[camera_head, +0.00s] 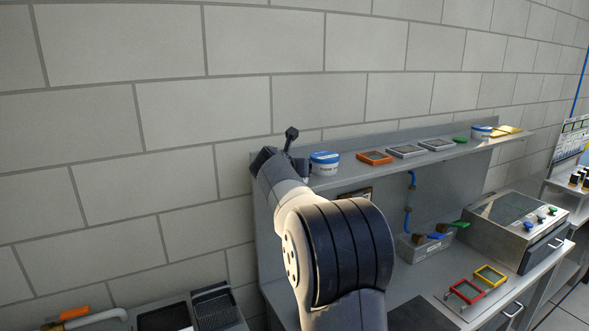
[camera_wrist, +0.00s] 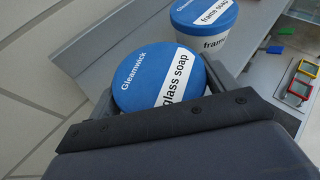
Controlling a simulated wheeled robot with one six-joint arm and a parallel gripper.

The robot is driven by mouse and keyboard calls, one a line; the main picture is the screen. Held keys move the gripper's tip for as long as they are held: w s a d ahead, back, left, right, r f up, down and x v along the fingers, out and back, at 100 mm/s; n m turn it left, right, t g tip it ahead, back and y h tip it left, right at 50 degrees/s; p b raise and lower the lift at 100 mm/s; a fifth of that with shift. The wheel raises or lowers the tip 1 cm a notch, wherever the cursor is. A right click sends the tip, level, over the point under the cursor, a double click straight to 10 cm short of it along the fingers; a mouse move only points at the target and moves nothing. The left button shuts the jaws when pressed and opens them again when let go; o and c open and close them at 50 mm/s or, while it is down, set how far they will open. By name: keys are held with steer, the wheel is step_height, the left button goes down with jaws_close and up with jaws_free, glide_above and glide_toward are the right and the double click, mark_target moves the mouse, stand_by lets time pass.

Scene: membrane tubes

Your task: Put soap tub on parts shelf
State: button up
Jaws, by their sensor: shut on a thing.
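My gripper (camera_wrist: 164,88) is shut around a round tub with a blue lid, the glass soap tub (camera_wrist: 135,75), in the wrist view. Its fingers lie on either side of the tub. In the head view my gripper (camera_head: 282,160) is at the left end of the parts shelf (camera_head: 355,172), and the held tub is hidden there. The shelf also shows in the wrist view (camera_wrist: 110,38). I cannot tell whether the held tub touches it. A second tub, labelled frame soap (camera_wrist: 204,28), stands on the shelf close beside the held one; it also shows in the head view (camera_head: 323,168).
The shelf also holds an orange frame (camera_head: 375,158), grey frames (camera_head: 407,151) and another blue-lidded tub (camera_head: 480,133) farther right. Below are a grey bin (camera_head: 424,248), red and yellow frames (camera_head: 466,291) and a steel machine (camera_head: 515,222). A block wall stands behind.

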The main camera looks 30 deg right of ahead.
steer(key=shift+f, duration=0.15)
steer(key=o, duration=1.1)
steer(key=shift+o, duration=0.2)
steer(key=shift+r, duration=0.25)
steer(key=b+v, duration=0.2)
steer(key=v, duration=1)
steer(key=shift+b, duration=0.4)
steer(key=shift+s+d, duration=0.1)
